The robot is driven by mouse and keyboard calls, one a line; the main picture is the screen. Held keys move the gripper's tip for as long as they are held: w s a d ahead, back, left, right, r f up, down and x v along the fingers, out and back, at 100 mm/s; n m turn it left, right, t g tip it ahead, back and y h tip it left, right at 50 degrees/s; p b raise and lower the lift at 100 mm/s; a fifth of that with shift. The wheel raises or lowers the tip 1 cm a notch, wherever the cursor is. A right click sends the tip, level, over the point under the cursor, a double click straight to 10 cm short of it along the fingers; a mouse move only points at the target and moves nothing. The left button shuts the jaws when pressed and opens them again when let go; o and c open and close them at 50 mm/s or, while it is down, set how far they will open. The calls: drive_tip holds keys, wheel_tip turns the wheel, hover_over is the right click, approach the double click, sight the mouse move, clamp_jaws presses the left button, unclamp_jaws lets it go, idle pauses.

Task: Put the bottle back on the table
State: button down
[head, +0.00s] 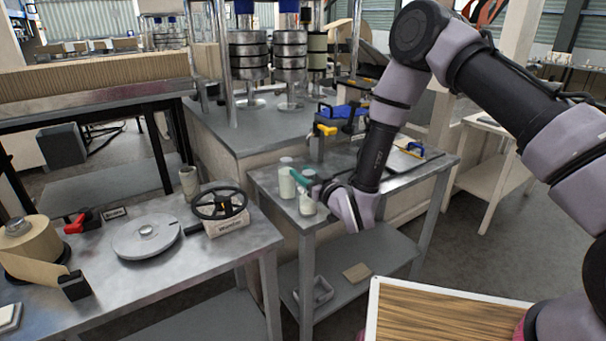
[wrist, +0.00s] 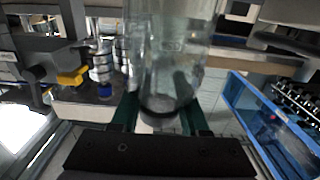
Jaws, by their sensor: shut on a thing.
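My gripper (head: 301,180) is at the near left corner of the grey metal table (head: 275,190), its teal fingers reaching left. It is shut on a clear bottle (head: 307,206), which looks upright; a finger crosses in front of its upper part. In the wrist view the clear bottle (wrist: 172,60) stands large between the two dark green fingers (wrist: 160,118). I cannot tell whether its base touches the tabletop. A second pale bottle (head: 287,182) with a light cap stands on the table just left of and behind the held one.
Blue and yellow tools (head: 326,130) and a clipboard-like item (head: 408,150) lie farther back on the table. A lower shelf holds a small tray (head: 314,291). A workbench (head: 90,255) with a handwheel (head: 219,204) stands at left. A wooden-topped surface (head: 440,315) is in the foreground.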

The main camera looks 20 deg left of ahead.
drive_tip(key=shift+c, duration=2)
unclamp_jaws()
drive_tip(key=shift+f, duration=0.1)
